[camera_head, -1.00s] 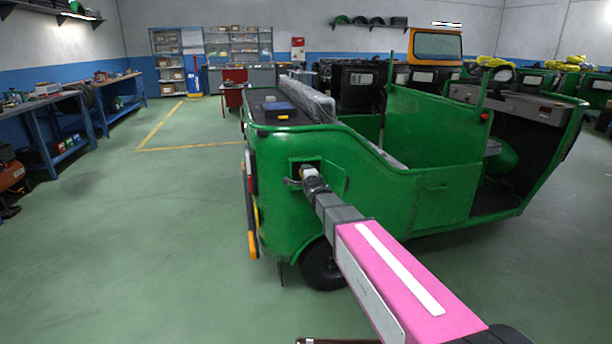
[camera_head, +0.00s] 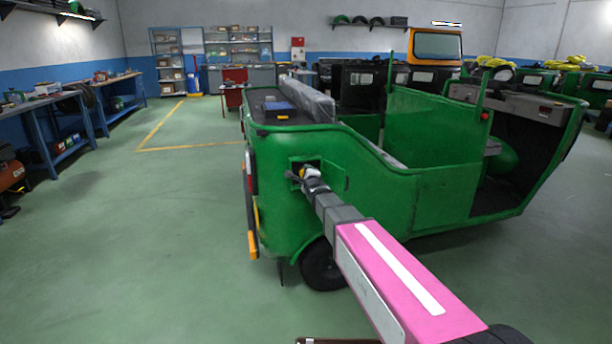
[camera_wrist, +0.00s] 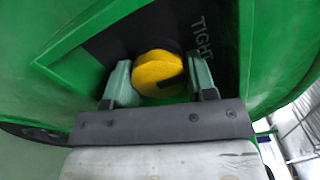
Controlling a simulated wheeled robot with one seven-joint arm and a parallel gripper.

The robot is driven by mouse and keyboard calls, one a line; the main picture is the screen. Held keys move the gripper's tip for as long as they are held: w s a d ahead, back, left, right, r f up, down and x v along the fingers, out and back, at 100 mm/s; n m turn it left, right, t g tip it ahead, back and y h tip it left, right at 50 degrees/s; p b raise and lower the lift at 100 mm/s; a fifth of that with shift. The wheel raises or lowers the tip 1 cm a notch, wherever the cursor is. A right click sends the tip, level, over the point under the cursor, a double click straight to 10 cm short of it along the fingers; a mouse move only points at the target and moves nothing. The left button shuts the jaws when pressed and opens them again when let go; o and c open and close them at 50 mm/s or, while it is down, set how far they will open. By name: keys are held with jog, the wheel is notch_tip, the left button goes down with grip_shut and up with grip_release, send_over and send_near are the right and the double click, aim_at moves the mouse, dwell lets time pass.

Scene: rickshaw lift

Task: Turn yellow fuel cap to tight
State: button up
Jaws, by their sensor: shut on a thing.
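The yellow fuel cap (camera_wrist: 158,72) sits in a dark recess in the green rickshaw's side, between the two fingers of my gripper (camera_wrist: 160,82) in the wrist view. My gripper is shut on the cap. The cap is round, with a dark mark on its right side. The word TIGHT (camera_wrist: 201,38) is printed on the dark panel (camera_wrist: 135,35), up and to the right of the cap. In the head view my gripper (camera_head: 304,173) reaches the recess at the rear side of the green rickshaw (camera_head: 400,190), and the cap is mostly hidden there.
An open green flap (camera_head: 333,182) stands beside the recess. A blue case (camera_head: 281,111) lies on the rickshaw's rear deck. Workbenches (camera_head: 60,110) line the left wall. The green floor (camera_head: 150,230) left of the rickshaw is clear.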

jog(key=o, duration=0.9)
jog(key=v, duration=1)
jog(key=shift+s+d, duration=0.1)
jog(key=shift+s, duration=0.3)
